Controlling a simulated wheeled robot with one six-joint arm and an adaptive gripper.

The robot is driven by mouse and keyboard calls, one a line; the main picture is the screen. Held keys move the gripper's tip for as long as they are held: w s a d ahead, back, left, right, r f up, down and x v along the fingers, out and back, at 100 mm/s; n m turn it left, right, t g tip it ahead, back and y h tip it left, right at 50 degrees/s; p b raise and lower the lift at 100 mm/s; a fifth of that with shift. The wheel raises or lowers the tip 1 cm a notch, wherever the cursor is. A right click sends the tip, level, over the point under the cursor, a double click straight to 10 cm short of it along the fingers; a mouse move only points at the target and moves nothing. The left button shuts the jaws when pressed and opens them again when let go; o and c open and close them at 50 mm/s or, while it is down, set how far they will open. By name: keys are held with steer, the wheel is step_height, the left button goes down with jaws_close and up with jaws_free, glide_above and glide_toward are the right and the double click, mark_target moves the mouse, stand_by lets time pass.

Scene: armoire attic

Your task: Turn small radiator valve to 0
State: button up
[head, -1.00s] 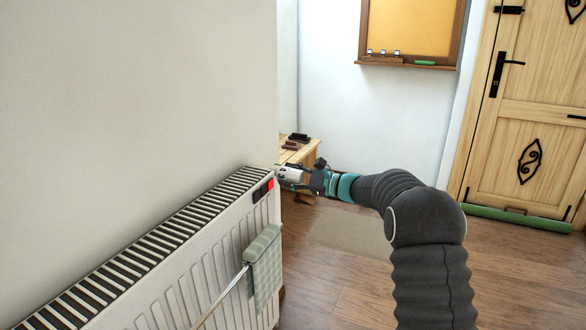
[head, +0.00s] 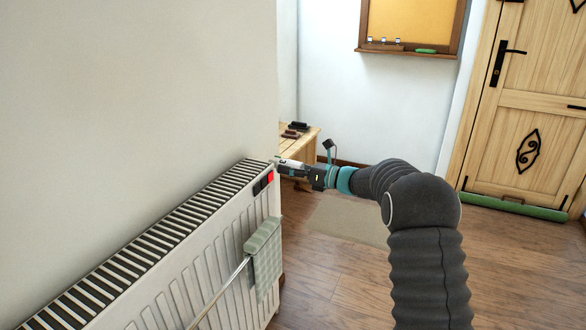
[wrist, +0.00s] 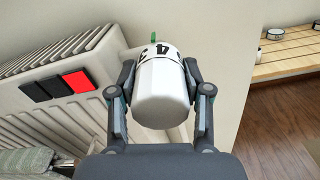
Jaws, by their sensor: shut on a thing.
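The small radiator valve (wrist: 163,92) is a white cylinder with dark markings, one of which looks like a 4, and a small green mark at its far end in the wrist view. My gripper (wrist: 160,85) has one finger on each side of the valve and is shut on it. In the head view my gripper (head: 288,164) reaches the right end of the white radiator (head: 200,250). The valve is small there and its markings cannot be read.
The radiator has one red and two black squares (wrist: 52,86) near its end. A checked cloth (head: 263,250) hangs on a rail in front. A slatted wooden bench (head: 305,145) stands behind my gripper. Wooden floor (head: 340,280) lies open to the right.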

steer(key=shift+s+a+f+m, duration=0.15)
steer(key=shift+s+a+m, duration=0.05)
steer(key=shift+m, duration=0.1)
stand_by(0.4)
steer(key=o, duration=0.9)
steer(key=shift+o, duration=1.2)
steer(key=shift+a, duration=0.2)
steer(key=shift+w+d, duration=0.1)
steer(key=shift+d, duration=0.25)
steer(key=shift+d, duration=0.4)
steer(key=v, duration=1.1)
steer(key=shift+d, duration=0.1)
